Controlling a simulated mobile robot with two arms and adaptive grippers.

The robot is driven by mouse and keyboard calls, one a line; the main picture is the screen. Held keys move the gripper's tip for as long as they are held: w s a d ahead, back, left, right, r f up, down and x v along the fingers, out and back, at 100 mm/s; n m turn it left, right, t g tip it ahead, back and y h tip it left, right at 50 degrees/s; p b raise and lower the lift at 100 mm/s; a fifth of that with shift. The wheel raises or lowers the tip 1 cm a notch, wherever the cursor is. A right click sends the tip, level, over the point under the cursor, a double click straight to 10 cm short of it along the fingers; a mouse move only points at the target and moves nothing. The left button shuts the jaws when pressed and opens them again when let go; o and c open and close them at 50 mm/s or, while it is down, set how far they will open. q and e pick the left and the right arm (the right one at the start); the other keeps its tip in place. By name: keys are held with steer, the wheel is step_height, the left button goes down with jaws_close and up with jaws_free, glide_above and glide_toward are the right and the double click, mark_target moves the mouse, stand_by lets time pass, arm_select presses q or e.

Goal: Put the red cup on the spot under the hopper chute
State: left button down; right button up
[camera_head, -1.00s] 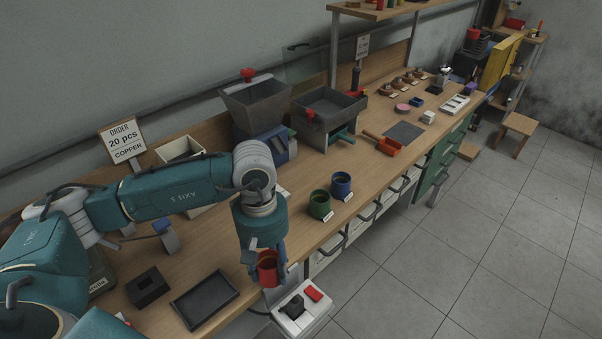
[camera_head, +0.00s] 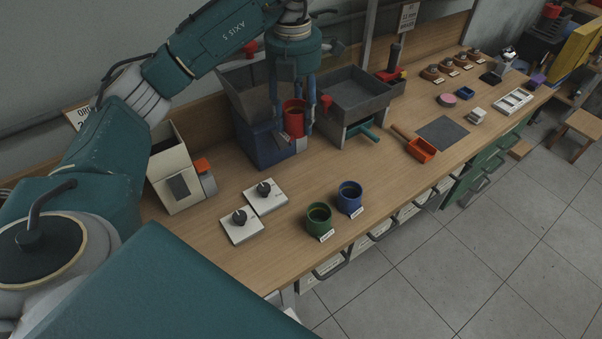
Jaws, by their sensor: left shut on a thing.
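The red cup (camera_head: 293,121) is upright between the fingers of my left gripper (camera_head: 294,128), which is shut on it. The cup is in front of the blue base (camera_head: 262,146) of the hopper (camera_head: 234,90). The grey hopper bin is partly hidden behind my left wrist and fingers. The chute and the spot under it are hidden or cannot be made out behind the gripper. I cannot tell whether the cup touches anything below it. My right gripper is not in view.
A grey tray unit (camera_head: 352,95) stands close to the right of the gripper. A green cup (camera_head: 318,219) and a blue cup (camera_head: 349,198) stand near the front edge. Two white plates with black knobs (camera_head: 240,225) lie left of them. A cream box (camera_head: 173,172) stands at left. Bench between is clear.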

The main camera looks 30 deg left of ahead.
mark_target(295, 136)
arm_select(q)
steer(key=f, duration=0.5)
steer(key=shift+s+d, duration=0.1)
steer(key=shift+s, duration=0.25)
step_height(295, 136, down, 8)
steer(key=shift+w+f+p, duration=0.15)
steer(key=shift+f+p, duration=0.1)
steer(key=shift+p, duration=0.65)
step_height(295, 136, down, 5)
steer(key=shift+r+p, duration=0.15)
steer(key=shift+p, duration=0.3)
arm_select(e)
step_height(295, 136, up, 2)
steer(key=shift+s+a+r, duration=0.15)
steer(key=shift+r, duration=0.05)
arm_select(q)
steer(key=shift+f, duration=0.2)
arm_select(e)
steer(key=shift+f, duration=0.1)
arm_select(q)
steer(key=c, duration=1)
jaws_free()
steer(key=shift+r, duration=0.1)
